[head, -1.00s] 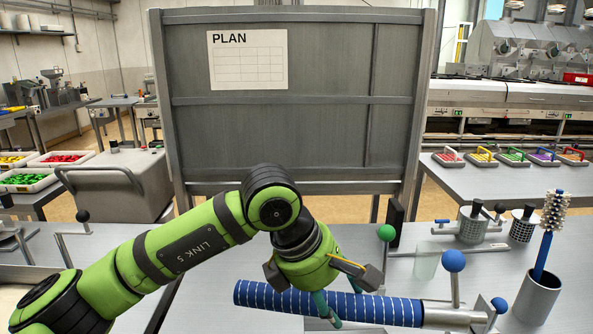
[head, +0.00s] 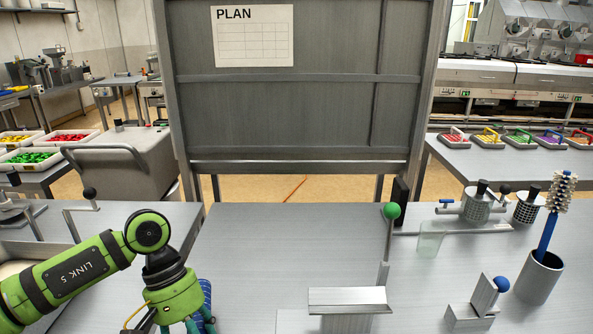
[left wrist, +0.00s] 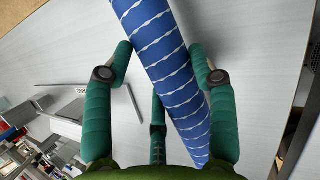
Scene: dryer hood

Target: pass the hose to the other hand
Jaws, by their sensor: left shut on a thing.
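The hose is blue with white bands, and only a short part of it (head: 205,292) shows behind my left gripper at the bottom left of the head view. My left gripper (head: 184,324) is shut on the hose, with the fingertips cut off by the frame edge. In the left wrist view the hose (left wrist: 160,48) runs between the green fingers of the left gripper (left wrist: 162,58) and leaves through the top edge. Both hose ends are hidden or out of frame. My right gripper is not in view.
An empty metal cradle (head: 347,301) stands at the front middle of the bench, below a green-ball lever (head: 391,212). A metal block with a blue ball (head: 501,285), a clear glass (head: 430,240) and a brush holder (head: 538,278) stand right. The bench middle is bare.

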